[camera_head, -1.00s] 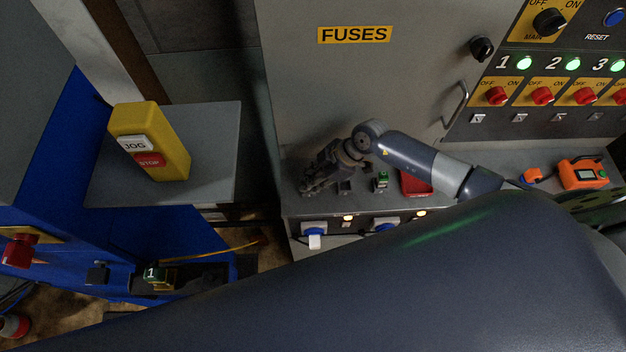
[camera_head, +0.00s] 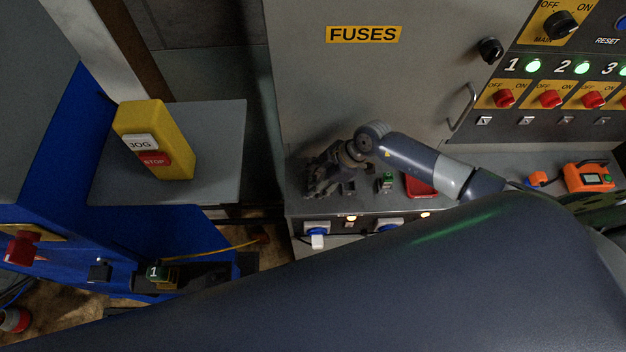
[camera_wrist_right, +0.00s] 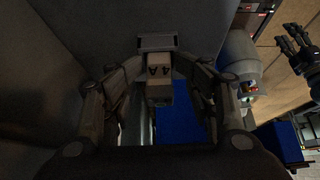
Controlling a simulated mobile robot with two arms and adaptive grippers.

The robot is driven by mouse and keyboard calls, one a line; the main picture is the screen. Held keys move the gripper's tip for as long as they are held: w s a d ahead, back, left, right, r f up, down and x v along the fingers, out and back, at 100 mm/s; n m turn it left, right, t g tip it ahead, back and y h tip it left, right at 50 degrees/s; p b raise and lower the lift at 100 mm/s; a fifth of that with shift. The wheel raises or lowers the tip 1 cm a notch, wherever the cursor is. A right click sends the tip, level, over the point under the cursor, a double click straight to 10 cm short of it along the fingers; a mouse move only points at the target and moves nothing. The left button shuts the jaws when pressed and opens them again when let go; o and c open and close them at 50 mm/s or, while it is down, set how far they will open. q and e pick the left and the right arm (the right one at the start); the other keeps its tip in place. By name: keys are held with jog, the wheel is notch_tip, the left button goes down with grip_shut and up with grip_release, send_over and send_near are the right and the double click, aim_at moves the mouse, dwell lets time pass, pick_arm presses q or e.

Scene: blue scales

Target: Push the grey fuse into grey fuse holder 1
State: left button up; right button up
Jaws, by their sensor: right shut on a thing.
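My right gripper (camera_head: 316,186) is above the left end of the grey shelf (camera_head: 306,206) below the FUSES door, pointing left. In the head view the fuse is not clear against the dark fingers. I cannot tell which part is grey fuse holder 1, or whether the fuse touches it. My left gripper (camera_wrist_right: 300,50) shows at the right of the wrist view, fingers apart and empty.
A small green-topped piece (camera_head: 387,182) and a red tray (camera_head: 420,186) stand on the shelf right of my gripper. An orange device (camera_head: 588,177) is farther right. A yellow JOG/STOP box (camera_head: 155,140) stands on a grey ledge at left. My dark arm covers the lower right.

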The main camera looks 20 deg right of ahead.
jog(key=shift+s+d+f, duration=0.4)
jog(key=shift+d+r, duration=0.2)
jog(key=shift+r, duration=0.1)
jog(key=a+v, duration=0.1)
jog(key=v, duration=1)
jog(key=shift+w+d+r, duration=0.2)
jog(key=shift+w+r, duration=0.05)
jog(key=shift+r, duration=0.3)
